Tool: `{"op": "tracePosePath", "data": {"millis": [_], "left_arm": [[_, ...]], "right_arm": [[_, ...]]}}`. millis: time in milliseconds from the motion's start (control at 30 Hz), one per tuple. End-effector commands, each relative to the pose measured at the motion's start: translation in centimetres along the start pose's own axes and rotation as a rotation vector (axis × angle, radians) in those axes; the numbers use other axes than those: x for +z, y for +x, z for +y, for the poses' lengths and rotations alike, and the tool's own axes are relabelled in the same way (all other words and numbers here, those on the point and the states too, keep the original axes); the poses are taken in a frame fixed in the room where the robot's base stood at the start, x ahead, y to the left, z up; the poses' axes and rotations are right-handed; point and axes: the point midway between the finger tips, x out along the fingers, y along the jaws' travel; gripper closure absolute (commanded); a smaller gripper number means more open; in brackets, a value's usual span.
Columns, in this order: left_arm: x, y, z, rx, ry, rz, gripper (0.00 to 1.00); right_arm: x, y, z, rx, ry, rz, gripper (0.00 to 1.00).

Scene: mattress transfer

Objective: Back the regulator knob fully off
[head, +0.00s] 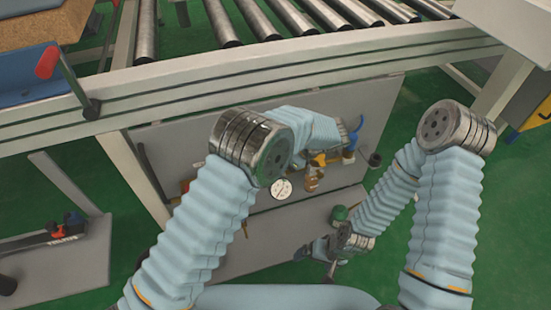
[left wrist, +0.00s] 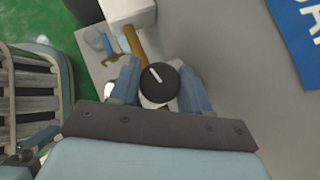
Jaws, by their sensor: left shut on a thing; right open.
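The regulator knob (left wrist: 158,83) is black and round with a white pointer line. It sits between the two blue-grey fingers of my left gripper (left wrist: 158,88) in the left wrist view, and that gripper is shut on it. In the head view my left forearm hides the knob. A brass fitting (head: 316,166) and a round white gauge (head: 282,188) show below that forearm on the grey panel. My right gripper (head: 316,260) is open and empty, low in front of the panel and apart from the fittings.
A roller conveyor (head: 200,75) with a pale frame runs above the panel. A red-handled lever (head: 70,80) stands at its left. A blue hose or handle (head: 352,143) is beside the brass fitting. A low grey shelf (head: 65,260) is at left. Green floor lies around.

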Motion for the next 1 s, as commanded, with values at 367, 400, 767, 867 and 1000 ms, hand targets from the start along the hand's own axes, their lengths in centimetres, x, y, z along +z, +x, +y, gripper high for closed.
{"op": "tracePosePath", "data": {"millis": [367, 400, 767, 867, 1000], "left_arm": [[0.14, 0.10, -0.06, 0.189, -0.189, -0.003, 0.84], [0.13, 0.09, -0.04, 0.203, -0.202, -0.003, 0.84], [0.18, 0.11, 0.00, 0.265, -0.264, -0.005, 0.84], [0.19, 0.12, 0.00, 0.268, -0.268, -0.005, 0.84], [0.20, 0.13, 0.00, 0.268, -0.269, -0.005, 0.84]], "right_arm": [[0.08, -0.39, -0.30, -0.002, -0.002, -0.002, 0.00], [0.08, -0.40, -0.31, -0.002, -0.002, -0.002, 0.00], [0.09, -0.44, -0.34, -0.002, -0.002, -0.002, 0.00], [0.09, -0.44, -0.34, -0.002, -0.002, -0.002, 0.00], [0.08, -0.44, -0.33, -0.002, -0.002, -0.002, 0.00]]}}
